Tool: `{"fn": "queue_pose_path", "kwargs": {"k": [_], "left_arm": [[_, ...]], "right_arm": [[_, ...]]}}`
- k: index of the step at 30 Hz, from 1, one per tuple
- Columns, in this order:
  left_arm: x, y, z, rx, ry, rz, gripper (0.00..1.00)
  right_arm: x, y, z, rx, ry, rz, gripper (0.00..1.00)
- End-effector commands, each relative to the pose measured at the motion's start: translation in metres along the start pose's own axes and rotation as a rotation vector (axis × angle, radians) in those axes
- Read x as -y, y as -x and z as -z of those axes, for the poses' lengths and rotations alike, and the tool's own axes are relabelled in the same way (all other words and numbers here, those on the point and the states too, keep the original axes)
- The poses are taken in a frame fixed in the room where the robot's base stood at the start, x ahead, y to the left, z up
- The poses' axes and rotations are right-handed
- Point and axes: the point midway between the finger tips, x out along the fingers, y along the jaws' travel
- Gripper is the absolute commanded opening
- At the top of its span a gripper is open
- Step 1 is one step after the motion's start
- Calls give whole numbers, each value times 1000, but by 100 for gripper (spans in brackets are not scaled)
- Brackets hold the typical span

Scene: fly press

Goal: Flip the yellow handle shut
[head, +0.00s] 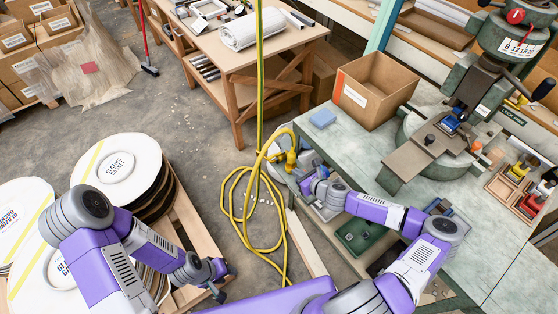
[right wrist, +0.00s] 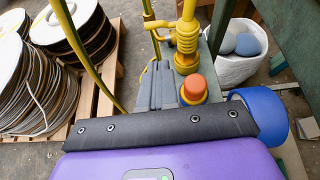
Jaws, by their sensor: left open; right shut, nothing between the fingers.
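A yellow fitting (head: 291,158) with a yellow hose stands at the left edge of the green-grey bench. In the right wrist view it shows as a yellow upright (right wrist: 187,45) with a thin yellow side bar (right wrist: 160,26), which looks like the handle. An orange-topped yellow knob (right wrist: 194,89) is in front of it. My right gripper (head: 306,180) is shut and empty, close beside the fitting; its grey fingers (right wrist: 156,88) show left of the knob. I cannot tell whether they touch the yellow parts. My left gripper (head: 222,286) is open and empty, low over the floor beside the reels.
Yellow hose loops (head: 235,205) lie on the floor. White-topped cable reels (head: 118,170) stand at left. A wooden table (head: 255,50) is behind.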

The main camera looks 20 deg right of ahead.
Motion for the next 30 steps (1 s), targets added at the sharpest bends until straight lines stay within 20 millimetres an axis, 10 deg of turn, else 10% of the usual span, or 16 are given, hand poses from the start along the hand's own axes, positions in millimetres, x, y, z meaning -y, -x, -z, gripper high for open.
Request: {"fn": "queue_pose_path", "kwargs": {"k": [16,30], "left_arm": [[11,-29,1,0,0,0,43],[12,-34,2,0,0,0,43]], "right_arm": [[-1,-108,-2,0,3,-1,0],[-1,-130,-11,-1,1,-1,0]]}}
